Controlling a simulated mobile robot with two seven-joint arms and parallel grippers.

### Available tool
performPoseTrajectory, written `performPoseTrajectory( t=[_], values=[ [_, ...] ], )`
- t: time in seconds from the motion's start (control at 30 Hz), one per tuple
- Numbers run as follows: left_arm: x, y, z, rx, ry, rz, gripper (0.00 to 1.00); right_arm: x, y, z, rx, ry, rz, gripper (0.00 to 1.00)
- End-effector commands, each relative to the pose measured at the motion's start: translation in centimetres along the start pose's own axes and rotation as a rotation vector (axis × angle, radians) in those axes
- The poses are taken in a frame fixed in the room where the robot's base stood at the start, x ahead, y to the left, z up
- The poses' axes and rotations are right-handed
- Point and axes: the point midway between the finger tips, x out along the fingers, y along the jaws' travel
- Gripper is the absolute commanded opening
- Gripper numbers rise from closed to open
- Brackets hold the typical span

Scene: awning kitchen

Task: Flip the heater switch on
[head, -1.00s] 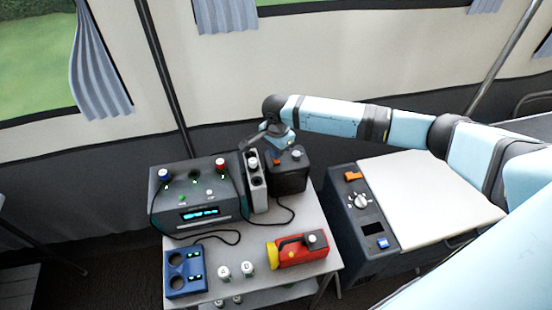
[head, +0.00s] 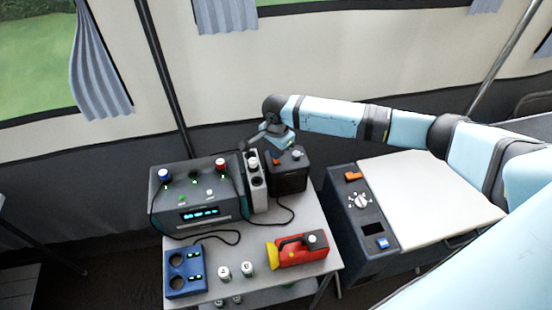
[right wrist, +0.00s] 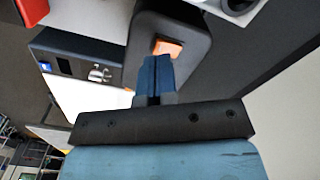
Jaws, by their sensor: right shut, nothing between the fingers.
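The heater appears to be the black box (head: 288,174) at the back right of the small table. An orange switch (head: 276,161) sits on its top, beside a pale knob. My right gripper (head: 273,149) is above the box in the head view, its fingers pointing down and partly hard to make out. In the right wrist view the shut, empty fingers (right wrist: 155,60) are right by the orange switch (right wrist: 168,48). I cannot tell whether they touch it, and the switch's setting is unclear. My left gripper is not in view.
A grey power unit (head: 196,195) with a lit display, a tall grey unit (head: 256,182), a blue holder (head: 184,272), white cans and a red-and-yellow lantern (head: 301,250) crowd the table. A cooler (head: 363,235) with its own orange switch stands to the right.

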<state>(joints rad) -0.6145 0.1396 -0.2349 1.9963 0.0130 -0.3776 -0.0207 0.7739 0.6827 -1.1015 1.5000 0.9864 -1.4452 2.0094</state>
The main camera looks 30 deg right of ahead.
Motion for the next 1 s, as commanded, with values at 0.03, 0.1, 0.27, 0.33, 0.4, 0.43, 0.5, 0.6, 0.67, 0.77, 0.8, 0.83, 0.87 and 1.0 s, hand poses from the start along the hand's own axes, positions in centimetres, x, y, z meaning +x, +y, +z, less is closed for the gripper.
performPoseTrajectory(
  t=[0.03,0.1,0.27,0.33,0.4,0.43,0.5,0.6,0.67,0.77,0.8,0.83,0.87,1.0],
  values=[
    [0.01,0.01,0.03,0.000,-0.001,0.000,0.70,0.00,0.00,0.00,0.000,0.000,0.000,0.00],
    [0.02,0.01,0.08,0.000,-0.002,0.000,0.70,0.00,0.00,0.00,0.000,0.000,0.000,0.00],
    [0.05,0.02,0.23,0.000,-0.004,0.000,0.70,0.00,0.00,0.00,0.000,0.000,0.000,0.00],
    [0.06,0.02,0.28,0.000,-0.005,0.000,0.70,0.00,0.00,0.00,0.000,0.000,0.000,0.00],
    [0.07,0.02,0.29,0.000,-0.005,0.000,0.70,0.01,0.00,0.00,0.000,0.000,0.000,0.00],
    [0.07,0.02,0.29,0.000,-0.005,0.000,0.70,0.02,0.00,0.01,0.000,0.000,0.000,0.00],
    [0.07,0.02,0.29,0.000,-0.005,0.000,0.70,0.08,0.00,0.01,0.000,0.000,0.000,0.00],
    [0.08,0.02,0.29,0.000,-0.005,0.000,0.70,0.19,0.00,0.02,0.000,0.000,0.000,0.00],
    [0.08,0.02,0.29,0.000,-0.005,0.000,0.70,0.28,-0.01,0.02,0.000,0.000,0.000,0.00],
    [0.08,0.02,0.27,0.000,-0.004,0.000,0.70,0.44,-0.02,0.02,0.000,0.000,0.000,0.00],
    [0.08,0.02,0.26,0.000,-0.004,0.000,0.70,0.49,-0.02,0.02,0.000,0.000,0.000,0.00],
    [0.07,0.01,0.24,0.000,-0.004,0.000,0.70,0.54,-0.02,0.01,0.000,0.000,0.000,0.00],
    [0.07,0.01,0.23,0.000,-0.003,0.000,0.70,0.58,-0.02,0.01,0.000,0.000,0.000,0.00],
    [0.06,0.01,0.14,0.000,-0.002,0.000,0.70,0.80,-0.03,0.00,0.000,0.000,0.000,0.00]
  ],
)
